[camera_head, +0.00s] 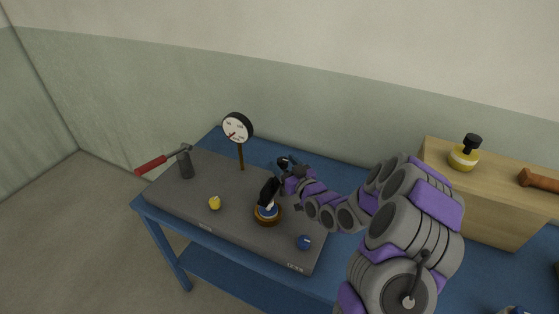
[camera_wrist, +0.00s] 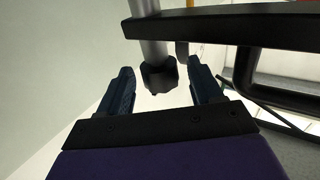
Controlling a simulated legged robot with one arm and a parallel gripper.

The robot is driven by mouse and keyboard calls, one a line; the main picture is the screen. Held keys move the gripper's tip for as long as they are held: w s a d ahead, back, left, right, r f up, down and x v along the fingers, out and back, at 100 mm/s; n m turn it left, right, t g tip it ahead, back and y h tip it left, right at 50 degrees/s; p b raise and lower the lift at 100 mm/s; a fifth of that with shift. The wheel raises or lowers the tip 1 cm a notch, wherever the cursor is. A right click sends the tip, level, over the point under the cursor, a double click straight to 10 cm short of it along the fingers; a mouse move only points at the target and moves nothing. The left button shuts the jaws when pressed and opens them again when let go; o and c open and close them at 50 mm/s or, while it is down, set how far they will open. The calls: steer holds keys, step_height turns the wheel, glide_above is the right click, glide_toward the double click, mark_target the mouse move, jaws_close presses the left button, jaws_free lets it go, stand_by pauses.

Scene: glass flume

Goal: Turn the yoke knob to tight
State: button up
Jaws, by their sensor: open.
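My gripper (camera_head: 284,162) is over the back right part of the grey board, behind a black upright fitting (camera_head: 269,190) on a round brass-and-blue base. In the wrist view my gripper (camera_wrist: 160,66) has its two dark blue fingers apart. A dark faceted knob (camera_wrist: 158,79) on a grey rod shows in the gap between them. I cannot tell whether the fingers touch it. A black bar (camera_wrist: 220,28) crosses above. No label names the yoke knob, and its tight mark cannot be made out.
The grey board (camera_head: 185,208) lies on a blue table and carries a dial gauge (camera_head: 237,128) on a post, a red-handled tool (camera_head: 151,165), a yellow knob (camera_head: 214,203) and a blue knob (camera_head: 304,242). A wooden box (camera_head: 470,197) with a yellow bottle (camera_head: 464,156) stands at the right.

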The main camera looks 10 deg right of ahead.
mark_target(279, 159)
steer(key=shift+x, duration=1.8)
steer(key=c, duration=0.9)
steer(key=shift+c, duration=0.2)
